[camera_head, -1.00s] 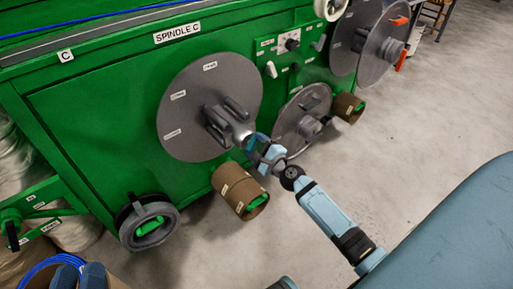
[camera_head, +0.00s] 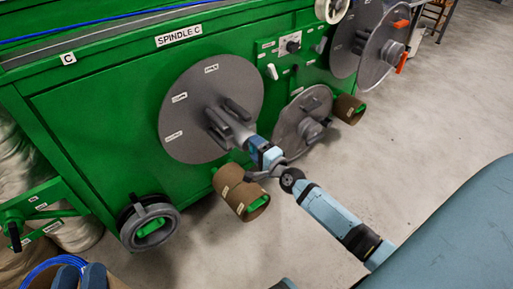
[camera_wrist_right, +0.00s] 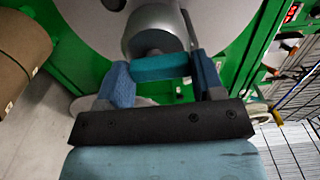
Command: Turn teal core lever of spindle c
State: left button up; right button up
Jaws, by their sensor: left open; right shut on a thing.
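Spindle C is a large grey disc (camera_head: 190,130) on the green machine, under a "SPINDLE C" sign (camera_head: 178,37). Its grey core (camera_head: 238,130) sticks out toward me; in the right wrist view the rounded core end (camera_wrist_right: 155,30) fills the top middle. The teal core lever (camera_wrist_right: 160,67) lies crosswise just below that end, between the two blue fingers. My right gripper (camera_wrist_right: 160,75) is shut on the lever. In the head view my right gripper (camera_head: 262,152) sits at the core's end and hides the lever. My left gripper is not recognisable in either view.
A brown cardboard roll (camera_head: 232,190) sits just below the disc, close to my right gripper. A smaller grey disc (camera_head: 300,118) is right of it. The floor (camera_head: 420,130) on the right is clear.

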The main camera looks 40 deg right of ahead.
pick_arm(q)
jog(key=shift+r, duration=0.2)
pick_arm(e)
jog(key=o, duration=0.9)
pick_arm(q)
jog(key=shift+a+r+t+p, duration=0.25)
jog(key=shift+r+t+p, duration=0.05)
jog(key=shift+r+p, duration=0.55)
pick_arm(e)
jog(key=s, duration=0.9)
jog(key=s+d, duration=0.1)
jog(key=s, duration=0.3)
jog(key=shift+s, duration=0.4)
pick_arm(q)
jog(key=shift+s, duration=0.1)
